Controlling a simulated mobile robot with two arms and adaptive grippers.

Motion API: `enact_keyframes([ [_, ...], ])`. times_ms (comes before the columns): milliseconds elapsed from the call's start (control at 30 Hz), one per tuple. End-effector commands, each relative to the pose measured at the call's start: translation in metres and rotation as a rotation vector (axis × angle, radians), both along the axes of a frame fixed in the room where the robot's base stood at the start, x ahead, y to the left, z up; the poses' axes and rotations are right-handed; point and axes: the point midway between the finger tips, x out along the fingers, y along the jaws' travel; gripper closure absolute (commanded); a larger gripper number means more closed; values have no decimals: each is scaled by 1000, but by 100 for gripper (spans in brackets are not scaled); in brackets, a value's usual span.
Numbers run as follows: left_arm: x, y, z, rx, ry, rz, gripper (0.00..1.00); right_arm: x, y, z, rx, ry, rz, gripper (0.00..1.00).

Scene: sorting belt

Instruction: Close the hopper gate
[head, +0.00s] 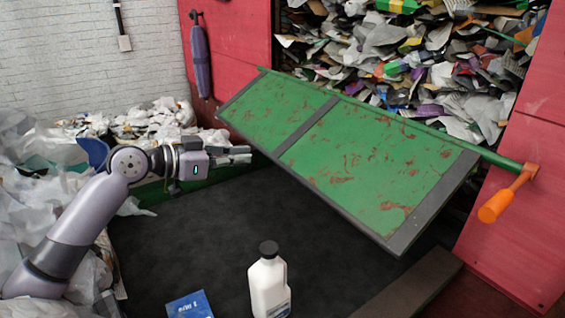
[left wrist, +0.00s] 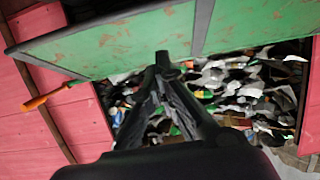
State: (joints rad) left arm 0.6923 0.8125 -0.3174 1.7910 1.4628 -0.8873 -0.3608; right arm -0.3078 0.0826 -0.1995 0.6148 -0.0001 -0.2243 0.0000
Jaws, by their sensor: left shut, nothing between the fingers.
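The hopper gate (head: 365,160) is a scuffed green panel with dark grey edge strips. It hangs from a green bar along its top and stands swung out at a slant, with the hopper opening showing behind it. An orange handle (head: 497,205) is at the bar's right end. My left gripper (head: 246,154) is shut and empty, near the gate's lower left edge. In the left wrist view its fingertips (left wrist: 162,62) overlap the green gate (left wrist: 115,40); I cannot tell whether they touch it. My right gripper is out of view.
A white bottle with a black cap (head: 268,285) and a blue box (head: 189,305) are on the dark belt (head: 190,235). Mixed waste paper (head: 420,65) fills the hopper behind the gate. Plastic bags (head: 35,210) are heaped at left. Red panels (head: 525,220) flank the opening.

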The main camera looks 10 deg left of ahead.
Motion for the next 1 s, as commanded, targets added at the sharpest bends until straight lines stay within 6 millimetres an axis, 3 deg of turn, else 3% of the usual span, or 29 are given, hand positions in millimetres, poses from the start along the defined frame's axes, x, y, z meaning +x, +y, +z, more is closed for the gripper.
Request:
enact_keyframes([
  [233, 8, -8, -1, -2, 2, 0, 100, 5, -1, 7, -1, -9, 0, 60],
  [467, 38, -39, -9, -4, 1, -1, 100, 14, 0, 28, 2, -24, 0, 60],
  [700, 71, -72, -25, -2, 3, -1, 100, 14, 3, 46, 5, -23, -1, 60],
  [1000, 82, -82, -58, 0, 2, -1, 100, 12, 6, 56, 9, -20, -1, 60],
])
